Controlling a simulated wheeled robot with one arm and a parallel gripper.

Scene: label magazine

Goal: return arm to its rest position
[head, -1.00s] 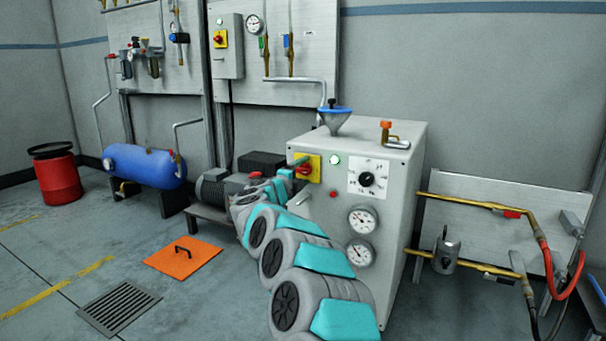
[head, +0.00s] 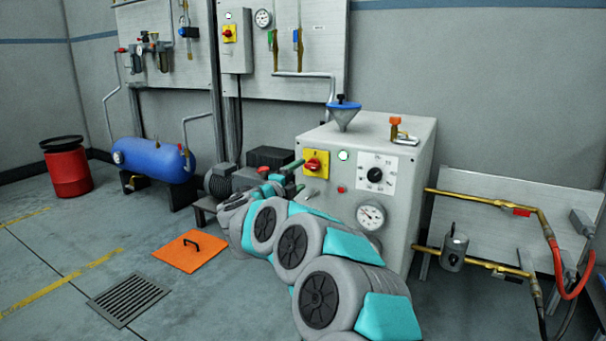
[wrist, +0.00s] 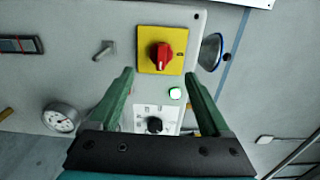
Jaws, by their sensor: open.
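My arm reaches from the lower middle of the head view toward the grey machine cabinet (head: 412,225). My gripper (head: 283,177) is partly hidden there, just left of the cabinet's yellow plate with a red knob (head: 316,163). In the wrist view my gripper (wrist: 159,78) has its two green fingers spread apart with nothing between them. The red knob (wrist: 162,57) shows beyond the fingertips, apart from them. A lit green lamp (wrist: 175,93) and a black dial (wrist: 155,124) show between the fingers.
A blue funnel (head: 344,113) and a small orange-handled valve (head: 395,128) stand on the cabinet. Pipes with a red hose (head: 553,262) are at right. A blue tank (head: 155,160), red drum (head: 67,168) and orange floor plate (head: 190,251) are at left. Open floor lies front left.

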